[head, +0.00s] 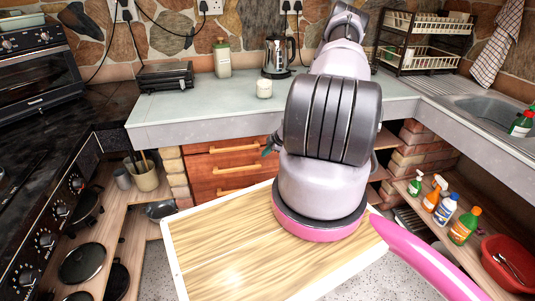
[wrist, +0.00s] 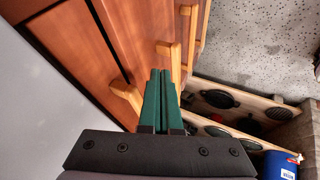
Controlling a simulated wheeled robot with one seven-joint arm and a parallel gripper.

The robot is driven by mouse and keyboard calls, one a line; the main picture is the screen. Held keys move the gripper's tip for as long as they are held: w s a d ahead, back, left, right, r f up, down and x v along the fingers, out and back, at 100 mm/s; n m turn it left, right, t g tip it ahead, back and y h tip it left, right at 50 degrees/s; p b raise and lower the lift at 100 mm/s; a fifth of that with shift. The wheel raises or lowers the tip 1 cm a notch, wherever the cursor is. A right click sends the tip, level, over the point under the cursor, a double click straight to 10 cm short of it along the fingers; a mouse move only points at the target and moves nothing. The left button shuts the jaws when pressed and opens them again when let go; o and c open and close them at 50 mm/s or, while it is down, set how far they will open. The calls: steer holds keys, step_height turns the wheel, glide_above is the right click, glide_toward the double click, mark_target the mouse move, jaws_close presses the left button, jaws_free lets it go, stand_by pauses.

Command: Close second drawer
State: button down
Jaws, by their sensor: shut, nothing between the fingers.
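The wooden drawer unit has reddish-brown fronts with pale wooden bar handles, stacked under the counter in the head view. The second drawer's front (head: 210,170) has its handle (head: 238,168) below the top drawer's handle (head: 232,148). My arm hides the unit's right side. My gripper (head: 268,151) shows as a small green tip in front of the upper drawers. In the wrist view my gripper (wrist: 160,73) has its green fingers together and empty, close beside the drawer handles (wrist: 126,96). I cannot tell whether the fingertips touch a front, or how far the second drawer stands out.
The grey counter (head: 200,116) overhangs the drawers. A pale wooden board (head: 215,250) lies in front of them. A shelf with pans (head: 82,262) stands left, spray bottles (head: 430,192) and a red basin (head: 508,262) right. Speckled floor (wrist: 250,45) is clear beyond the handles.

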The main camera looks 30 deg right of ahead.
steer(key=v, duration=1)
steer(key=w+a+f+n+t+y, duration=0.3)
steer(key=w+a+f+n+t, duration=0.25)
steer(key=a+f, duration=0.4)
steer(key=s+a+f+n+t+y, duration=0.1)
steer(key=s+a+n+t+y, duration=0.3)
steer(key=a, duration=0.6)
steer(key=h, duration=0.1)
glide_toward(208, 156)
steer(key=w+a, duration=0.1)
steer(key=a, duration=0.3)
steer(key=w, duration=0.1)
steer(key=w+d, duration=0.1)
steer(key=w, duration=0.1)
steer(key=shift+w+n+g, duration=0.2)
steer(key=shift+n+g, duration=0.05)
steer(key=shift+n, duration=0.1)
steer(key=shift+w+d+r, duration=0.1)
steer(key=shift+w+d, duration=0.05)
steer(key=shift+w, duration=0.25)
